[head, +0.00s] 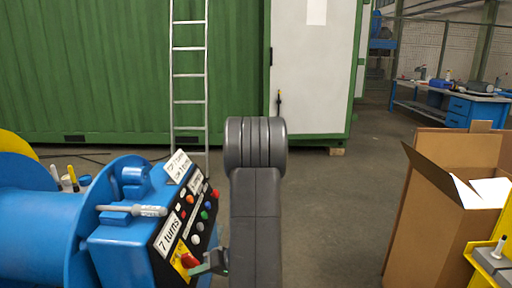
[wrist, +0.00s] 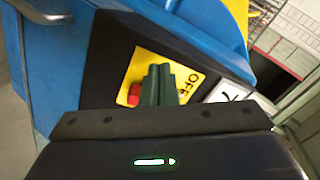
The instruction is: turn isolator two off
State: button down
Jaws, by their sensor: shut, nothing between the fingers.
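A red rotary knob (head: 190,261) sits on a yellow plate (head: 179,252) low on the black sloping panel of a blue machine (head: 120,245). In the wrist view the red knob (wrist: 134,95) shows just left of my fingers, partly hidden by them. The yellow plate (wrist: 190,82) there reads OFF. No isolator number is readable. My gripper (head: 197,270) is shut and empty, its greenish fingertips at the knob; they also show in the wrist view (wrist: 159,72). I cannot tell whether they touch the knob, and its exact angle is hidden.
Several coloured buttons (head: 204,215) and a "7 turns" label (head: 167,234) are higher on the panel. An open cardboard box (head: 430,225) stands at the right. Open floor lies between.

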jog(key=shift+w+r, duration=0.1)
jog(key=shift+w, duration=0.4)
dwell(0.5)
jog(key=shift+w+d+f+b, duration=0.15)
jog(key=shift+f+b, duration=0.3)
jog(key=shift+b, duration=1.5)
jog(key=shift+w+d+f+b, duration=0.25)
jog(key=shift+w+f+b, duration=0.1)
jog(key=shift+b, duration=1.75)
jog(key=shift+f, duration=0.2)
jog(key=v, duration=0.6)
jog(key=shift+s, duration=0.25)
jog(key=shift+d, duration=0.2)
